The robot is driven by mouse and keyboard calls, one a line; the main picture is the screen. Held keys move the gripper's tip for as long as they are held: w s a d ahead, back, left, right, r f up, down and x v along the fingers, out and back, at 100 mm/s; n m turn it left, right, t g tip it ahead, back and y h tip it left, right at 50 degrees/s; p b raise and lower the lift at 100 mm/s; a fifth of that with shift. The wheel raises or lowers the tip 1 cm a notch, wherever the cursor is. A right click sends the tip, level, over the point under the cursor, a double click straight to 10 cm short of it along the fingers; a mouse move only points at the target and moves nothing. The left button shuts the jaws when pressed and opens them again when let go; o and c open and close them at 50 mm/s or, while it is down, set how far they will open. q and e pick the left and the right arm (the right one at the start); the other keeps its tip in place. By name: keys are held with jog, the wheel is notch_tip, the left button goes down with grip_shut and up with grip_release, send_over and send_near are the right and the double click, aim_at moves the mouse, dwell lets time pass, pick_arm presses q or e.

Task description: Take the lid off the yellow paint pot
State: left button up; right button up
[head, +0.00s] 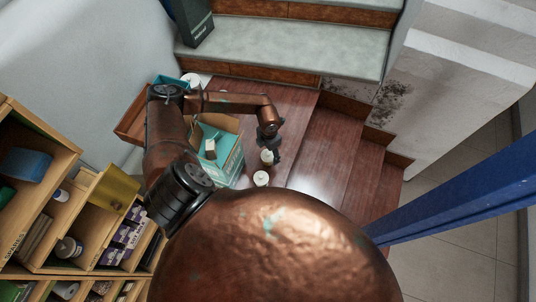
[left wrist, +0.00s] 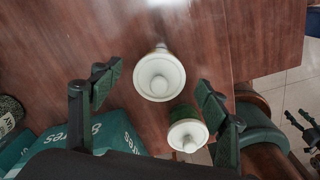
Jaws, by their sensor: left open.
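My left gripper (head: 275,150) reaches down over the wooden floor from the left, its fingers apart and empty. In the left wrist view the open fingers (left wrist: 158,92) stand either side of a pot with a round, pale knobbed lid (left wrist: 159,75); this pot (head: 267,157) shows just under the gripper in the head view. A second pot with a white knobbed lid (left wrist: 187,130) stands closer to me, near one finger; it shows in the head view too (head: 261,178). Its side looks greenish. The first pot's side is mostly hidden, so I cannot tell which is yellow.
A teal box (head: 232,160) stands left of the pots. Wooden shelves (head: 75,215) fill the left. Stone stairs (head: 300,45) rise behind, and a blue post (head: 460,190) crosses the right. Dark jointed parts (left wrist: 305,130), possibly my right gripper, show at the wrist view's right edge.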

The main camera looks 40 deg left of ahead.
pick_arm(q)
jog(key=shift+c, duration=0.3)
jog(key=c, duration=1)
jog(key=shift+r, duration=0.2)
